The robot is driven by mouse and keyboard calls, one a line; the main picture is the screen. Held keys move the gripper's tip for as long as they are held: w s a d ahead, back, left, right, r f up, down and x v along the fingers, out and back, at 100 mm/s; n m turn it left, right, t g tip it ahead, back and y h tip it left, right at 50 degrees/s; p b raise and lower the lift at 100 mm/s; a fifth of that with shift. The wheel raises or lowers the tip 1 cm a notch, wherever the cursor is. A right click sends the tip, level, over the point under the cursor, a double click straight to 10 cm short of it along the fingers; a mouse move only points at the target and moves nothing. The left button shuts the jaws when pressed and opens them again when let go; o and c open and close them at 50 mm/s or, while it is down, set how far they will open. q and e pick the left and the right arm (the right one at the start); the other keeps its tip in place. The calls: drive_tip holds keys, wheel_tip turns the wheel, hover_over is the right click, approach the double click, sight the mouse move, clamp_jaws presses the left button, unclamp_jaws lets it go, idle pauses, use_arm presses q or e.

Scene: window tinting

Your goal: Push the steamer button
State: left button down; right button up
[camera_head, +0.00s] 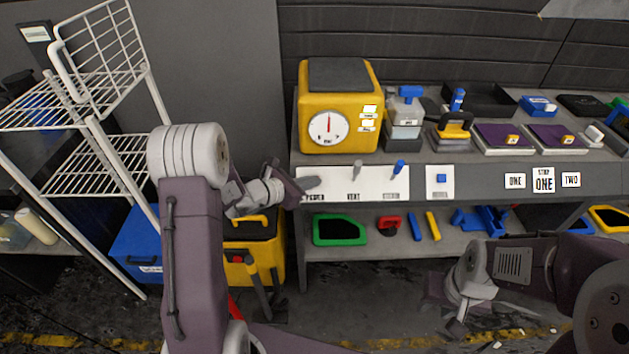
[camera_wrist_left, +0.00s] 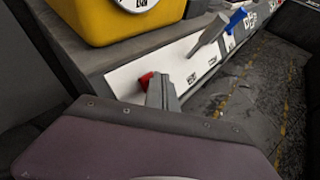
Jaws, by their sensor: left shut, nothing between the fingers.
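The yellow steamer box (camera_head: 340,120) with a round gauge stands on the bench at centre, and its lower part shows in the left wrist view (camera_wrist_left: 100,25). A white control panel (camera_head: 335,191) runs along the bench front below it. A red button (camera_wrist_left: 146,80) on the panel shows in the left wrist view, partly hidden by my fingers. My left gripper (camera_head: 312,183) is shut and empty, its tips at the panel's left end beside the red button; contact cannot be told. In the left wrist view its fingertips (camera_wrist_left: 162,92) overlap the panel. My right gripper (camera_head: 457,322) hangs low at right; its fingers are unclear.
A grey lever (camera_head: 357,170) and a blue lever (camera_head: 398,168) stick out of the panel. A blue button (camera_head: 440,178) sits on a separate plate. A white wire rack (camera_head: 95,115) stands left. Bottles and trays crowd the bench top.

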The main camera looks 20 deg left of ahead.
use_arm(q)
drive_tip(key=shift+s+d+r+p, duration=0.3)
drive_tip(key=shift+s+r+p, duration=0.1)
drive_tip(key=shift+s+r, duration=0.65)
drive_tip(key=shift+s+d+r+p, duration=0.25)
drive_tip(key=shift+s+r+p, duration=0.15)
drive_tip(key=shift+s+r, duration=0.6)
drive_tip(key=shift+w, duration=0.1)
